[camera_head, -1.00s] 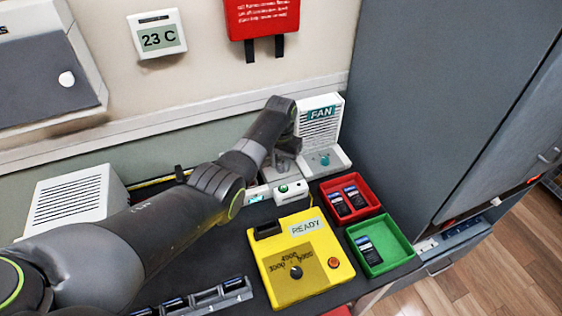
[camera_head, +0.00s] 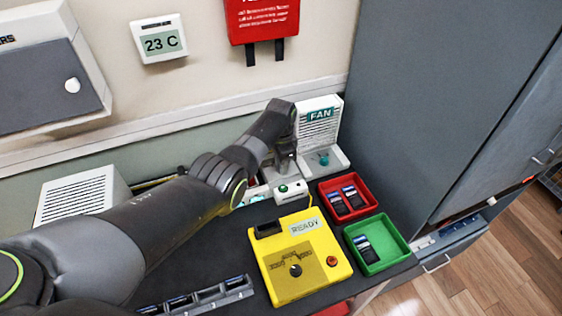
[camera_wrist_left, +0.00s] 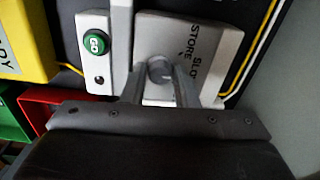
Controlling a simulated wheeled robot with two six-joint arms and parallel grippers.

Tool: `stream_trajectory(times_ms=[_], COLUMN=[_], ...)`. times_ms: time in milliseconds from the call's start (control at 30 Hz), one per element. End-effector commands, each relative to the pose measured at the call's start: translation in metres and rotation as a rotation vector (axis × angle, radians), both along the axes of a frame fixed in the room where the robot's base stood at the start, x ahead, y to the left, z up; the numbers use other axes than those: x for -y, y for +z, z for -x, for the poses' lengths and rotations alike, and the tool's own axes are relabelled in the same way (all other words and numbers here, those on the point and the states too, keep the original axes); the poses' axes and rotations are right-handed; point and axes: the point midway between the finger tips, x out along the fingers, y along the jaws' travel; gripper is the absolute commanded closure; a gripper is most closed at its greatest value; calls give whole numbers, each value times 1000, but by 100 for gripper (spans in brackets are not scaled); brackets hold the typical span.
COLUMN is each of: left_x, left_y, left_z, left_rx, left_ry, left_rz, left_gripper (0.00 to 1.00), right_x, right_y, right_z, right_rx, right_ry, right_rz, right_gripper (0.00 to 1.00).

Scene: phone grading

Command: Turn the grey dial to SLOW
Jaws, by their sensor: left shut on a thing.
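The grey dial (camera_wrist_left: 160,72) sits on a pale box (camera_wrist_left: 205,30) printed with STORE and a partly hidden word beginning SLO. My left gripper (camera_wrist_left: 160,84) has a finger on either side of the dial and is shut on it. Which word the dial points to cannot be made out. In the head view my left gripper (camera_head: 284,166) reaches down at the back of the bench, in front of the fan, and hides the dial. My right gripper is not in view.
A green GO button (camera_wrist_left: 94,43) is close beside the dial's box. The teal-knobbed fan (camera_head: 320,120) stands behind. A yellow READY box (camera_head: 285,235), a red tray (camera_head: 374,205) and a green tray (camera_head: 405,252) are nearby. A grey cabinet stands at right.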

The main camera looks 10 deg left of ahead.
Motion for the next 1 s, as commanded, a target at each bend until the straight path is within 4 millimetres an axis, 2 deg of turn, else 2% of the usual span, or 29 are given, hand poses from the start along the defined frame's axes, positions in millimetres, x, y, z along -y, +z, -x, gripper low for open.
stream_trajectory(times_ms=[633, 667, 800, 1000], left_x=[0, 0, 0, 0], left_y=[1, 1, 1, 0], left_z=[-1, -1, -1, -1], left_rx=[4, 4, 3, 1], left_ry=[-56, -56, -56, -55], left_rz=[1, 1, 0, 0], left_gripper=[96, 71, 53, 52], right_x=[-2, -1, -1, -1], right_y=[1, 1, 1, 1], right_z=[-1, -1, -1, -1], right_rx=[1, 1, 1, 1], right_ry=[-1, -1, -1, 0], right_rz=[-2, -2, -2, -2], right_gripper=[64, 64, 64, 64])
